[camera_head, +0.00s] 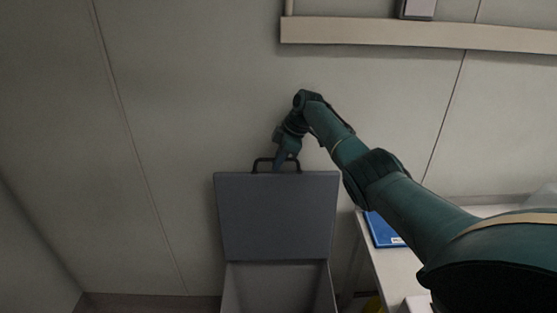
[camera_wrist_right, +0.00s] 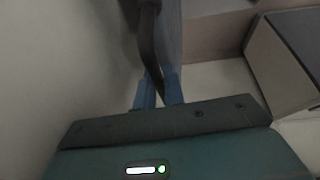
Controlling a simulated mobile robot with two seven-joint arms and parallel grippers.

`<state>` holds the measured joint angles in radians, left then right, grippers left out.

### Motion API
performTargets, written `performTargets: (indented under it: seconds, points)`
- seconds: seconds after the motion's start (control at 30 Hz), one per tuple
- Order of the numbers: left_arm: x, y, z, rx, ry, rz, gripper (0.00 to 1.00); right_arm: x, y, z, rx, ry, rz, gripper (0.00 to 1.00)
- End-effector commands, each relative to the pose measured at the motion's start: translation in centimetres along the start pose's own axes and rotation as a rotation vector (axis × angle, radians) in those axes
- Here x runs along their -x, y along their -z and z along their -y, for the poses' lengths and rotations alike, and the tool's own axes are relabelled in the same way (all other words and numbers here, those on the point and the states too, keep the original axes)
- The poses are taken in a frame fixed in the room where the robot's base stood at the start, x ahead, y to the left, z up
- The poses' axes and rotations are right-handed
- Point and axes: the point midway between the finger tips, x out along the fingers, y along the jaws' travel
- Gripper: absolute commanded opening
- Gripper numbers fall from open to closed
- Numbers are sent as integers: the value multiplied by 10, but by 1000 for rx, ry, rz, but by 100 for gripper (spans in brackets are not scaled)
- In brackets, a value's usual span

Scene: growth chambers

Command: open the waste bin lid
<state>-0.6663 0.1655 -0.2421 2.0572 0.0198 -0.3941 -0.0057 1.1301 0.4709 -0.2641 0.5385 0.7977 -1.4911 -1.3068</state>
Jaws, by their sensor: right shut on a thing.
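The waste bin (camera_head: 229,293) stands against the wall at the bottom middle of the head view. Its dark grey lid (camera_head: 276,218) is raised and stands about upright, with the bin's opening showing below it. A black loop handle (camera_head: 298,164) sits on the lid's top edge. My right gripper (camera_head: 281,161) is shut on the handle from above. In the right wrist view its blue fingers (camera_wrist_right: 158,92) are around the dark handle bar (camera_wrist_right: 149,38). My left gripper is not in view.
A white table (camera_head: 398,268) with a blue flat object (camera_head: 382,231) stands to the right of the bin. A beige rail (camera_head: 400,32) runs along the wall above. The wall and floor left of the bin are clear.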

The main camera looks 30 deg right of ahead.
Motion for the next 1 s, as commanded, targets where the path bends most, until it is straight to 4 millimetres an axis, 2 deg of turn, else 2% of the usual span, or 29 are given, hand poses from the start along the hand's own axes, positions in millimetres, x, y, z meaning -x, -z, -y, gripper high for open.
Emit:
performTargets:
  seconds: [0.03,0.07,0.1,0.33,0.57,0.67,0.77,1.0]
  points:
    - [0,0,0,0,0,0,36,-1,1,1,1,2,0,0]
    - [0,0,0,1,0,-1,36,-1,0,1,1,2,0,11]
    - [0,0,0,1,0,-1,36,-1,1,1,1,2,0,15]
    - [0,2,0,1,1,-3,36,0,0,0,0,1,0,32]
    - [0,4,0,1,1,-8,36,1,0,0,0,0,0,32]
    - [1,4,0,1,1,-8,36,7,0,0,1,-1,-1,32]
    - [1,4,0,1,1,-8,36,21,0,-1,1,-2,-1,32]
    - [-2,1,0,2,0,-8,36,75,0,-1,1,-4,-1,32]
